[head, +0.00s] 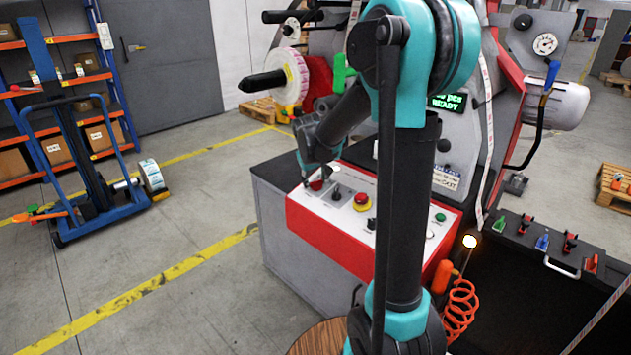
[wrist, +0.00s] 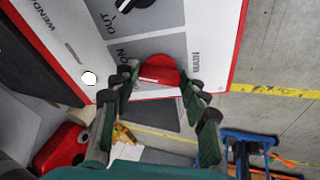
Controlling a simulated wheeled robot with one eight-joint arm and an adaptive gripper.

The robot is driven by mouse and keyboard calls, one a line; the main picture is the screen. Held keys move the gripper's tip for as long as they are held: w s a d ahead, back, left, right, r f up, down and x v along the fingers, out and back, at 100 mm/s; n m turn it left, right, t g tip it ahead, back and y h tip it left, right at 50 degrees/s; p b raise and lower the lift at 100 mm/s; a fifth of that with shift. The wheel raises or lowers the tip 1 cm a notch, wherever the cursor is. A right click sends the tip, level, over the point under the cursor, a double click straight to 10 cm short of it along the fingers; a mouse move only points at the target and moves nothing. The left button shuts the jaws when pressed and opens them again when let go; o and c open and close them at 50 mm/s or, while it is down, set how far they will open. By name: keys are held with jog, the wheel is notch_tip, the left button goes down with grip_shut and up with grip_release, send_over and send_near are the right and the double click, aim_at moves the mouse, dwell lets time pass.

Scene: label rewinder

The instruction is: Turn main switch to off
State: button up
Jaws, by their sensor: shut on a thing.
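The main switch is a red knob (wrist: 163,68) on a grey plate marked MAIN, with ON lettered beside it, in the wrist view. It also shows as a small red spot in the head view (head: 316,185), at the left end of the control panel (head: 330,232). My gripper (wrist: 158,85) has its dark green fingers on either side of the knob, shut on it. In the head view my gripper (head: 318,175) reaches down to the panel's left end. The fingertips partly cover the knob's sides, and I cannot tell its exact setting.
Beside the switch is a black selector knob (head: 336,194); a red emergency stop on a yellow base (head: 361,201) and a green button (head: 440,217) lie further right. A lit screen (head: 449,102) reads READY. Open floor (head: 150,280) lies left of the machine.

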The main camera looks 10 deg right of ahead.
jog(key=n, duration=0.2)
jog(key=n+y, duration=0.1)
jog(key=n, duration=0.2)
jog(key=shift+w+d, duration=0.1)
jog(key=shift+d, duration=0.1)
jog(key=n, duration=0.2)
jog(key=n+g+y, duration=0.1)
jog(key=n, duration=0.2)
jog(key=shift+w+d+r+n+g, duration=0.1)
jog(key=shift+w+n+g, duration=0.05)
jog(key=shift+n+g, duration=0.15)
jog(key=o, duration=1.2)
jog(key=shift+c, duration=0.2)
jog(key=shift+r, duration=0.45)
jog(key=shift+s+r, duration=0.8)
jog(key=shift+r, duration=0.25)
jog(key=s, duration=1.1)
jog(key=shift+s+d, duration=0.1)
jog(key=shift+d, duration=0.3)
